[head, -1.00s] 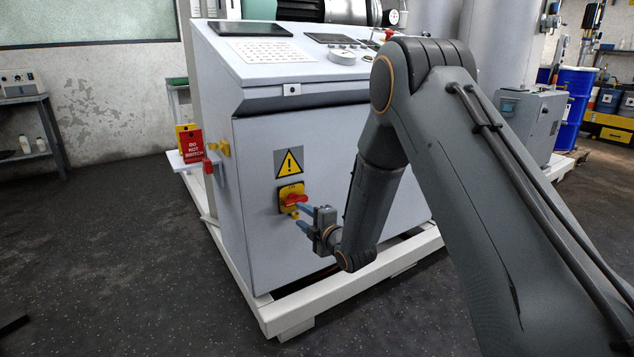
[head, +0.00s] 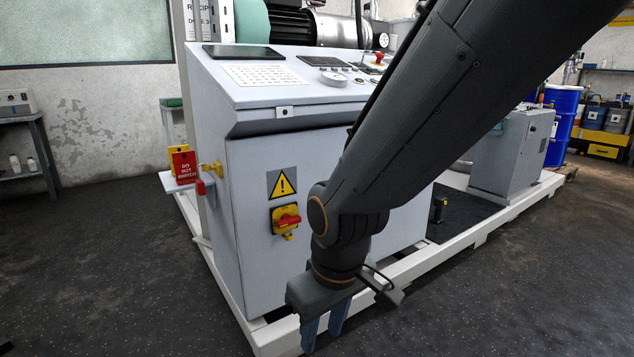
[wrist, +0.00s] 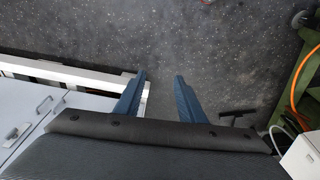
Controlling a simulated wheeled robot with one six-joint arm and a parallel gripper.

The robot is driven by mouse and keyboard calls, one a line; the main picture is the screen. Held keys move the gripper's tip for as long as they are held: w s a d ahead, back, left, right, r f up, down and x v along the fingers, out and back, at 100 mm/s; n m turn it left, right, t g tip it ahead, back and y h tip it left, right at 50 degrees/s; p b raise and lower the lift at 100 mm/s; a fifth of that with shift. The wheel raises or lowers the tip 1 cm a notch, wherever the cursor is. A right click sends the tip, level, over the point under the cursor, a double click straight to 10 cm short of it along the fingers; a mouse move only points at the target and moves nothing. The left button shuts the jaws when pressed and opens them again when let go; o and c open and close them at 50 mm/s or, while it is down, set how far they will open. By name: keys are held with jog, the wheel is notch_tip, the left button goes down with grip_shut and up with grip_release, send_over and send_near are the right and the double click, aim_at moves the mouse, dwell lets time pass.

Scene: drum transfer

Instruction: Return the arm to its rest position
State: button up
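My gripper (head: 323,336) hangs pointing down in front of the cabinet's lower frame in the head view, with my arm bent above it. In the wrist view its two blue fingers (wrist: 157,90) are spread apart with nothing but dark floor between them. The gripper is open and empty, and apart from the cabinet face. The red rotary switch (head: 287,221) on its yellow plate sits on the cabinet front, left of my arm, with its handle roughly level.
The grey control cabinet (head: 245,240) stands on a white base frame (wrist: 75,72) close to my gripper. A red tag (head: 184,166) hangs at its left side. A green frame with an orange hose (wrist: 303,80) stands right in the wrist view. The floor (head: 100,270) at left is clear.

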jog(key=s+d+r+m+g+p, duration=0.1)
jog(key=s+d+r+m+g, duration=0.15)
jog(key=s, duration=0.65)
jog(key=d+r+m+h+p, duration=0.1)
jog(key=d+r+m+p, duration=0.4)
jog(key=d+r+p, duration=1.1)
notch_tip(320, 180, up, 3)
jog(key=p, duration=0.7)
jog(key=shift+s+f+p, duration=0.15)
jog(key=shift+s+p, duration=0.2)
jog(key=shift+t, duration=0.25)
